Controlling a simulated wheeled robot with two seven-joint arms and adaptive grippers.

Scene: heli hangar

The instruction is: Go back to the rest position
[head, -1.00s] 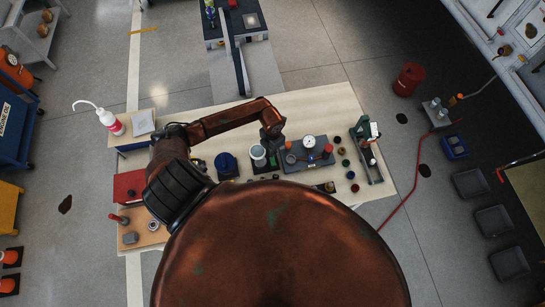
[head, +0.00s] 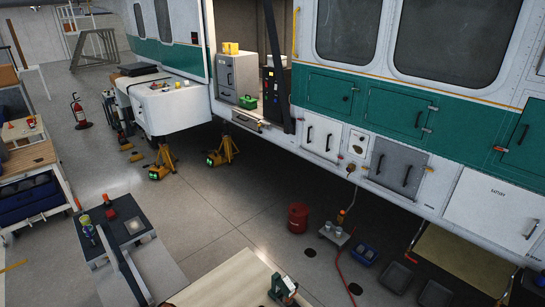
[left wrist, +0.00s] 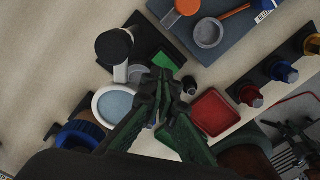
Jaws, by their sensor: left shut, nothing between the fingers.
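My left gripper (left wrist: 160,88) shows in the left wrist view, its dark green fingers closed together with nothing between them. It is above the workbench (left wrist: 40,60). A white round dish with a grey-blue inside (left wrist: 113,106) is to the left of the fingertips, and a red tray (left wrist: 212,112) is to the right. A black-topped white part (left wrist: 114,46) and a green patch on a black plate (left wrist: 166,61) are beyond the fingertips. Neither gripper shows in the head view, and my right gripper is in no current view.
In the left wrist view, a blue-grey fixture plate (left wrist: 240,25) and a dark strip with coloured knobs (left wrist: 284,70) lie right.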

